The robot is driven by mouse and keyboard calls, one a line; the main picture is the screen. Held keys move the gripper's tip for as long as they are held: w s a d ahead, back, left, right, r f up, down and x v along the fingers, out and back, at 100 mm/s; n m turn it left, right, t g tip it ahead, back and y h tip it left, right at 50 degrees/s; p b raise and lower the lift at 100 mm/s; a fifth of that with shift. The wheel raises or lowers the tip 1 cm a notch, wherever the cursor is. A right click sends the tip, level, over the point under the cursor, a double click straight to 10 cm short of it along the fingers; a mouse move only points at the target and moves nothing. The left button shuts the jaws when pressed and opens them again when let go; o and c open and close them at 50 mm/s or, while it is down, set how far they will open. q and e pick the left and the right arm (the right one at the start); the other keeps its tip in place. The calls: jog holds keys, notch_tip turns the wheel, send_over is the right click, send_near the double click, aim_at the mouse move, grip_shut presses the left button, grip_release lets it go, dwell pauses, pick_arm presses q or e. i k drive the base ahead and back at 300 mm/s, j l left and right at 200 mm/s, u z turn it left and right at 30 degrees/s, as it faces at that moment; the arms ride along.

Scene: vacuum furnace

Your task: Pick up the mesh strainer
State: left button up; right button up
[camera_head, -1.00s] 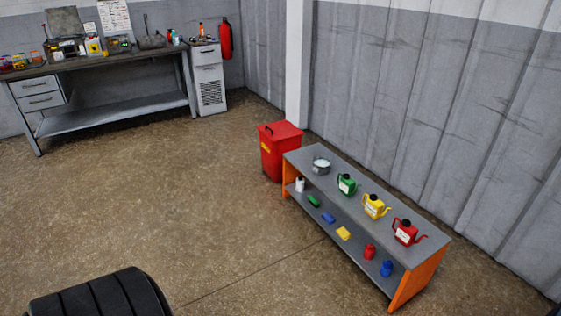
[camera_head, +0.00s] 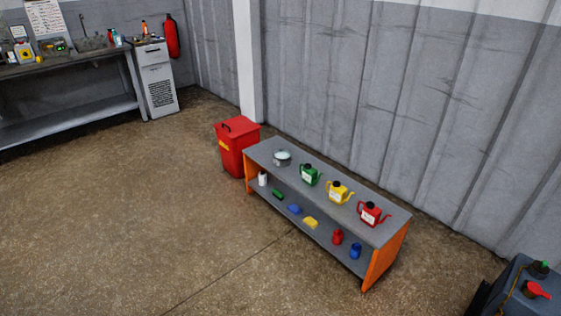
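A small round metal vessel with a pale inside (camera_head: 282,157) stands on the top at the far left end of a low grey bench with orange ends (camera_head: 371,268). It may be the mesh strainer, but it is too small to tell. Neither of my grippers shows in the head view.
A dark unit (camera_head: 520,290) is at bottom right. Floor in front is clear.

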aim_at(542, 266)
jog(key=l+z, duration=0.1)
jog(key=z, duration=1.8)
